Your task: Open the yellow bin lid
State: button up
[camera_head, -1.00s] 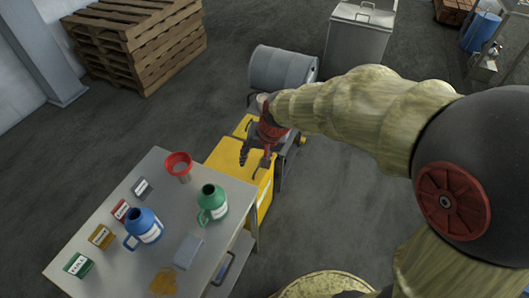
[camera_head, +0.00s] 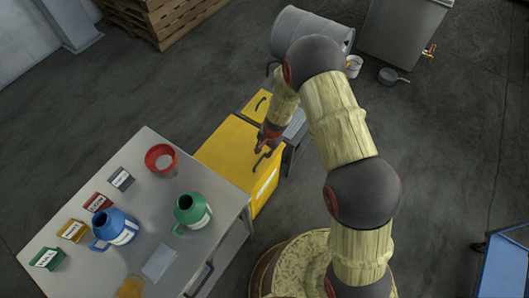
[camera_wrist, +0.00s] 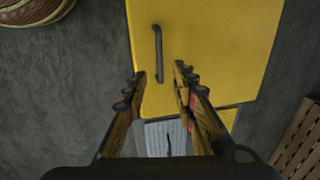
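The yellow bin (camera_head: 225,151) stands behind the table's right end in the head view. Its large lid looks shut and flat. A dark bar handle (camera_wrist: 158,50) sits on the yellow lid (camera_wrist: 222,38) in the wrist view. My gripper (camera_wrist: 159,77) is open, with nothing between its fingers. It points down over the lid, and the handle's near end appears between its fingertips. I cannot tell the height gap or any contact. In the head view my gripper (camera_head: 266,144) is small and partly hides the handle area.
A smaller yellow section with a handle (camera_head: 258,104) lies behind the bin. A grey drum (camera_head: 310,32) lies beyond. A wooden pallet stack (camera_head: 160,15) stands back left.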

aim_at(261, 159)
jog(key=f, duration=0.2)
jog(key=f+b, duration=0.1)
jog(key=f, duration=0.1)
jog(key=a+f+b, duration=0.1)
jog(key=f, duration=0.2)
jog(key=shift+w+a, duration=0.1)
jog(key=shift+w, duration=0.3)
jog(key=shift+r, duration=0.1)
jog(key=shift+c, duration=0.6)
grip_shut()
